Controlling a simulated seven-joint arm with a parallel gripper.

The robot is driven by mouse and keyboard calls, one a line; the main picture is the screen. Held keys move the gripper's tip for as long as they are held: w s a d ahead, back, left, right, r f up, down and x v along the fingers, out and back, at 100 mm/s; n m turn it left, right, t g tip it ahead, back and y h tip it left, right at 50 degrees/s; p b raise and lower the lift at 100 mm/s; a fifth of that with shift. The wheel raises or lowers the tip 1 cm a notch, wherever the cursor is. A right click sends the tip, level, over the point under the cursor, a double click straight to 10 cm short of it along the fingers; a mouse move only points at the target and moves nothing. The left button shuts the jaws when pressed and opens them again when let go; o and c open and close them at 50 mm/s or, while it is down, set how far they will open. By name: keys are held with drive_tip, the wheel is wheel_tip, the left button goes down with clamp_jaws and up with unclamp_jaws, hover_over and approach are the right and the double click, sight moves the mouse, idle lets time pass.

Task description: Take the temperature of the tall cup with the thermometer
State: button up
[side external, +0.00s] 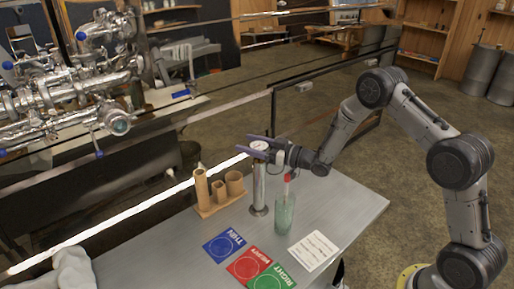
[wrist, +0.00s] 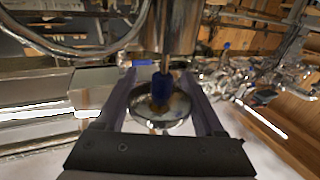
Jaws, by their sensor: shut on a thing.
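A tall metal cup (side external: 259,190) stands upright on the table. My gripper (side external: 262,143) reaches in from the right above it, its purple fingers on either side of a round, pale-faced dial, the thermometer (side external: 260,146). In the wrist view the thermometer (wrist: 160,118) is a shiny disc between the two fingers (wrist: 160,95). My gripper is shut on it. The dial is directly over the cup's mouth. Its stem is hidden, and I cannot tell how deep it is in the cup.
A greenish glass (side external: 284,214) with a red-tipped stick stands just right of the cup. A wooden rack (side external: 208,211) with wooden cups is to the left. Blue, red (side external: 248,266) and green cards and a white sheet (side external: 313,250) lie in front. Evaporator pipes (side external: 105,80) are behind left.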

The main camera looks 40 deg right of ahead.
idle(0.4)
drive_tip(key=shift+f, duration=1)
drive_tip(key=o, duration=1)
drive_tip(key=shift+o, duration=0.2)
drive_tip(key=v, duration=0.7)
drive_tip(key=shift+s, duration=0.25)
idle(0.4)
